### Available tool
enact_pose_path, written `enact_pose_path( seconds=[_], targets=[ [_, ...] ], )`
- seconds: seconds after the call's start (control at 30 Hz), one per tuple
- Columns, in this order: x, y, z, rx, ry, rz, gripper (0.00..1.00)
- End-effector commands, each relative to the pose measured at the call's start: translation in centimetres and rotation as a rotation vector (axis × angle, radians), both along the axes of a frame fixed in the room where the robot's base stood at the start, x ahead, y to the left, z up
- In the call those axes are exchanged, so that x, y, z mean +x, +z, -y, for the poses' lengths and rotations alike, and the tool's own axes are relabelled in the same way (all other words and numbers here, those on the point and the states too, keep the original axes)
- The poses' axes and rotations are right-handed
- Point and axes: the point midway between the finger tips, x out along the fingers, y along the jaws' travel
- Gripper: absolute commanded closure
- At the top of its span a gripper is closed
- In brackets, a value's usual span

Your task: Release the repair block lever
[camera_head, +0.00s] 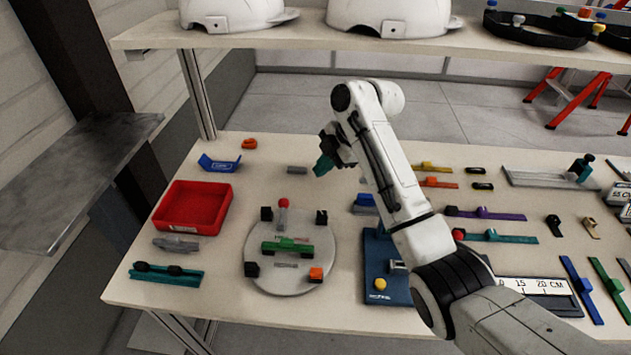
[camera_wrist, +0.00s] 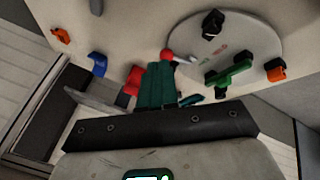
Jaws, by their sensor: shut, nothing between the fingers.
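A round grey plate (camera_head: 262,225) lies on the table and carries several black corner blocks, an orange block (camera_head: 316,274) and a green strip (camera_head: 288,247) across its middle. A lever with a red ball knob (camera_head: 284,202) stands at the plate's far edge. In the wrist view the red knob (camera_wrist: 167,55) shows just past the fingers, with the green strip (camera_wrist: 230,73) to its right. My gripper (camera_head: 323,166) has teal fingers, which are shut and empty. It hangs above the table, beyond and to the right of the plate, apart from the lever. The wrist view shows the fingertips (camera_wrist: 158,72) together.
A red tray (camera_head: 164,208) and a teal strip (camera_head: 165,275) lie left of the plate. A blue base with a yellow knob (camera_head: 380,284) lies right of it, near my arm. A shelf (camera_head: 280,38) with white helmet shells (camera_head: 235,14) spans the back above the table.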

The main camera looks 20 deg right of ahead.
Motion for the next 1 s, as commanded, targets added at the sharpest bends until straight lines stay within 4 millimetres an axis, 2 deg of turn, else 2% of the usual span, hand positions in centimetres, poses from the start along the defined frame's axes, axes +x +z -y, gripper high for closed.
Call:
enact_pose_path(
  seconds=[0.1, 0.23, 0.77, 0.87, 1.0],
  targets=[
    [0.1, 1.3, 0.8, 0.001, -0.001, 0.000, 1.00],
    [0.2, 2.0, 1.2, 0.001, -0.001, 0.000, 1.00],
    [0.2, 2.2, 1.3, 0.000, 0.000, 0.000, 1.00],
    [0.2, 3.1, 1.3, 0.000, 0.000, 0.000, 1.00],
    [0.2, 5.8, 1.2, 0.000, 0.000, 0.000, 1.00]
  ],
)
